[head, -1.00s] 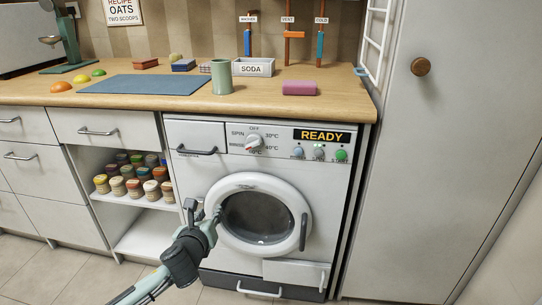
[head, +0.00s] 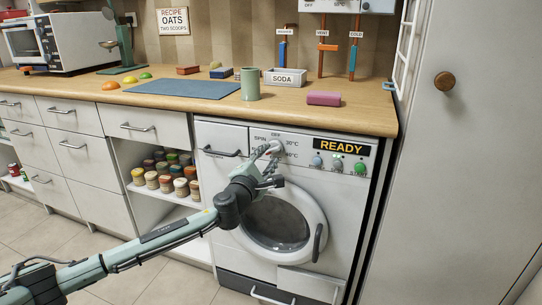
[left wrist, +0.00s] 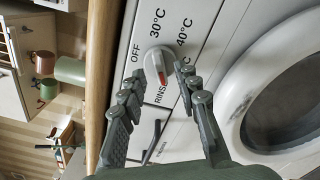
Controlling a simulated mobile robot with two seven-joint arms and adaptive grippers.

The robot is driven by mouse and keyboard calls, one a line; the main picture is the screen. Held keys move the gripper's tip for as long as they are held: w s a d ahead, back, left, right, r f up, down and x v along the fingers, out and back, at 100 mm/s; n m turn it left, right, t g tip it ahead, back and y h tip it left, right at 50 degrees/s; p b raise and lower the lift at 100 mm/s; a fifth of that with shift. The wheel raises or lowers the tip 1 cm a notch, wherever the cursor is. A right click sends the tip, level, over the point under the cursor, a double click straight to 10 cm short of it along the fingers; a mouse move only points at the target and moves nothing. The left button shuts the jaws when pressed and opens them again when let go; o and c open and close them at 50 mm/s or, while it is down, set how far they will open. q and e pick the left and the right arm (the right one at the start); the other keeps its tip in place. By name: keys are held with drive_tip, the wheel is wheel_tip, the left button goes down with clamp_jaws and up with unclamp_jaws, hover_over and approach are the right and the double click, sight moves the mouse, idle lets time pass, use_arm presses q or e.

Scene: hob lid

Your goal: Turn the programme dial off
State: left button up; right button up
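The programme dial (head: 275,146) is a white knob on the washing machine's front panel, partly covered by my gripper in the head view. In the left wrist view the dial (left wrist: 157,62) shows clearly, its red mark facing the RINSE label. OFF is printed on another side of it. My left gripper (left wrist: 154,80) is open, its two fingers spread to either side of the dial. I cannot tell whether they touch it. In the head view the left gripper (head: 268,160) is at the panel. My right gripper is out of view.
The machine's round door (head: 283,222) is shut below the panel. A READY display (head: 341,147) and several buttons are right of the dial. A drawer handle (head: 221,153) is to its left. The worktop (head: 375,116) overhangs above, with a SODA box (head: 285,79) and pink block (head: 323,98).

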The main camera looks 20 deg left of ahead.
use_arm(q)
drive_tip(key=shift+w, duration=1.1)
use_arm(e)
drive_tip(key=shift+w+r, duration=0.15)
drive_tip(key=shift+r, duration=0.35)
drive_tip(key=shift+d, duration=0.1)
use_arm(q)
clamp_jaws()
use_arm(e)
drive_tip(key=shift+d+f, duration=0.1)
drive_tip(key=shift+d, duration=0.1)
use_arm(q)
drive_tip(key=shift+n, duration=0.3)
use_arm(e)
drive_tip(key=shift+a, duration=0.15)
